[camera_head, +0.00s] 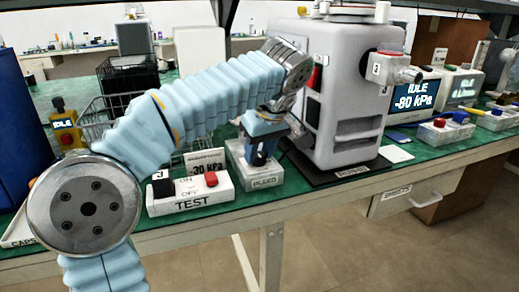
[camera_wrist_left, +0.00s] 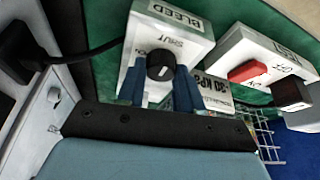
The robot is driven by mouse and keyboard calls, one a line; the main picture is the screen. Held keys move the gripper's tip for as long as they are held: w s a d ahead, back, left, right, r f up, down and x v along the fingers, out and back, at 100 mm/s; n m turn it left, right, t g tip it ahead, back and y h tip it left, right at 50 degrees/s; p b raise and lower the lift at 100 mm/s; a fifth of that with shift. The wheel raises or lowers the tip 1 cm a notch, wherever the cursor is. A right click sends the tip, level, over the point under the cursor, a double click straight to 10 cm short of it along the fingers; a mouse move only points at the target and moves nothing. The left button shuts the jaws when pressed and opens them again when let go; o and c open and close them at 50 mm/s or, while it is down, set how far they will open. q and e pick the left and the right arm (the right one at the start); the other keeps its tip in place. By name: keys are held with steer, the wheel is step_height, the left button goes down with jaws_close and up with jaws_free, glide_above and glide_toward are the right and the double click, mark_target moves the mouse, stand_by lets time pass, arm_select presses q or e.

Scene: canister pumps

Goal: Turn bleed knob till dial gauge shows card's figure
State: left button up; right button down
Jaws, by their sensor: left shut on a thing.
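The bleed knob (camera_wrist_left: 160,66) is a black round dial with a white pointer line, on a white box labelled BLEED (camera_head: 262,181). My left gripper (camera_head: 260,155) reaches down over this box. In the left wrist view its two blue fingers (camera_wrist_left: 160,90) stand either side of the knob, shut on it. The white card (camera_head: 207,166) reads -30 kPa and stands behind the TEST box. A screen (camera_head: 415,93) at the right reads IDLE, -80 kPa. I cannot make out a dial gauge's needle in either view. My right gripper is not in view.
The TEST box (camera_head: 190,195) with a black switch and red button sits left of the BLEED box. The large grey pump (camera_head: 345,90) stands close on the right. A wire basket (camera_head: 95,115) is behind my arm. A drawer (camera_head: 410,196) hangs under the green bench.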

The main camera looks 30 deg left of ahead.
arm_select(q)
steer(key=m+t+h, duration=0.1)
steer(key=m, duration=0.3)
steer(key=shift+s+a+m, duration=0.1)
steer(key=shift+m, duration=0.3)
steer(key=m+h, duration=0.1)
steer(key=m, duration=0.1)
steer(key=m+t+h+p, duration=0.1)
steer(key=m, duration=0.1)
steer(key=shift+a+r+m, duration=0.1)
steer(key=shift+m, duration=0.2)
steer(key=m+p, duration=0.1)
steer(key=m, duration=0.1)
steer(key=m+h, duration=0.1)
steer(key=m, duration=0.1)
steer(key=shift+a+h+p, duration=0.1)
steer(key=shift+h+p, duration=0.2)
steer(key=shift+p, duration=0.05)
steer(key=m+h+p, duration=0.1)
steer(key=m, duration=0.1)
steer(key=m+h, duration=0.1)
steer(key=m, duration=0.2)
steer(key=shift+a+g+p, duration=0.1)
steer(key=shift+g+p, duration=0.2)
steer(key=shift+p, duration=0.05)
steer(key=o, duration=1)
steer(key=shift+o, duration=0.2)
